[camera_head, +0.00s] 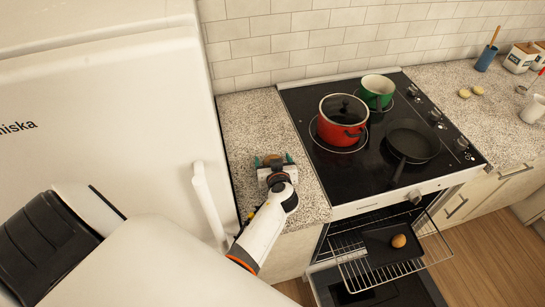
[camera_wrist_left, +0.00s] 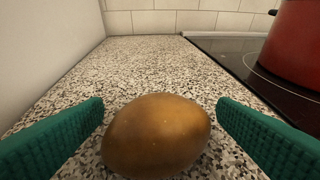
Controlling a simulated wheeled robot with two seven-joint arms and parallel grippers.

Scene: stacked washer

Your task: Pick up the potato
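A brown potato (camera_head: 271,159) lies on the speckled counter beside the fridge, partly hidden by my gripper in the head view. In the left wrist view the potato (camera_wrist_left: 157,138) fills the lower middle. My left gripper (camera_head: 274,160) is at the potato, with one green finger on each side. The fingers are open, and a narrow gap shows between each fingertip and the potato. Another brown, potato-like item (camera_head: 398,240) lies on a dark tray (camera_head: 378,250) on the pulled-out oven rack. My right gripper is not in view.
The white fridge (camera_head: 110,110) stands close on the left. Right of the counter (camera_head: 245,115) is a black stove (camera_head: 330,180) with a red pot (camera_head: 340,128), a green pot (camera_head: 376,95) and a black pan (camera_head: 415,142). The oven door (camera_head: 415,292) is open below. The counter behind the potato is clear.

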